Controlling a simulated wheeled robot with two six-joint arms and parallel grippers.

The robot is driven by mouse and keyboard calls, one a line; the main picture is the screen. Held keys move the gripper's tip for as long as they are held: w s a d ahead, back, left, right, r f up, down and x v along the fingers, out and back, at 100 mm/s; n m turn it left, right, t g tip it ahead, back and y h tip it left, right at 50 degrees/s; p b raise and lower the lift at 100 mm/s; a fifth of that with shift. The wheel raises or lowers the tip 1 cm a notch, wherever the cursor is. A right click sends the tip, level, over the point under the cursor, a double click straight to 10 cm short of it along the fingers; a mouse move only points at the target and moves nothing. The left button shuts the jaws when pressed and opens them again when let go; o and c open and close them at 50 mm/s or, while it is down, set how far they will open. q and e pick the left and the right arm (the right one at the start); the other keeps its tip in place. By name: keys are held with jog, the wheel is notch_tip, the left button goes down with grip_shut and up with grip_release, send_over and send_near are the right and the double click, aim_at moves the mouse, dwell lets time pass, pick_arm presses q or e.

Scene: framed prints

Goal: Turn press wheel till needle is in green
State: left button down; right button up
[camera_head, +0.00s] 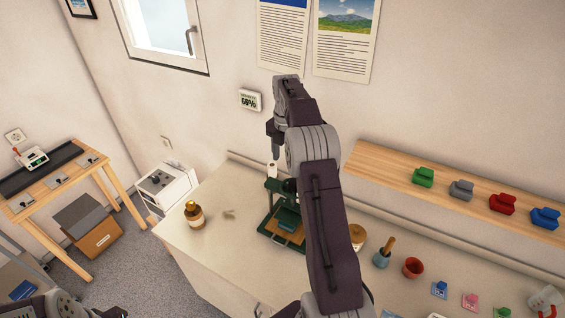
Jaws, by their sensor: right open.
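A green press (270,222) stands on the pale counter, with a dark green block (288,218) on its wooden base. My right arm crosses in front of it and hides its right side. My right gripper (275,152) points down above the press's top and is open; a small pale part (271,170) shows just below it. I cannot tell whether the fingers touch anything. The press wheel, the needle and the green zone cannot be made out. A bit of my left arm shows at the bottom left, its gripper out of view.
A brown bottle (194,215) stands left of the press on the counter (215,255). A wooden shelf (390,172) holds coloured blocks. A wall display (249,100) reads about 66%.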

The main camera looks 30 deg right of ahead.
jog(key=shift+s+d+f+m+g, duration=0.15)
jog(key=shift+s+d+f, duration=0.1)
jog(key=shift+s+d, duration=0.25)
jog(key=shift+s+d+f+m+g, duration=0.2)
jog(key=shift+s+d, duration=0.1)
jog(key=shift+d, duration=0.25)
jog(key=shift+s+d, duration=0.2)
jog(key=shift+d, duration=0.05)
jog(key=shift+a+f, duration=0.1)
jog(key=shift+s+a+f, duration=0.15)
jog(key=shift+f, duration=0.15)
notch_tip(320, 180, down, 8)
jog(key=shift+r+p, duration=0.25)
jog(key=shift+p, duration=0.8)
jog(key=shift+f, duration=0.35)
pick_arm(q)
notch_tip(320, 180, up, 3)
jog(key=shift+s+r, duration=0.1)
jog(key=shift+r, duration=0.1)
jog(key=shift+a, duration=0.1)
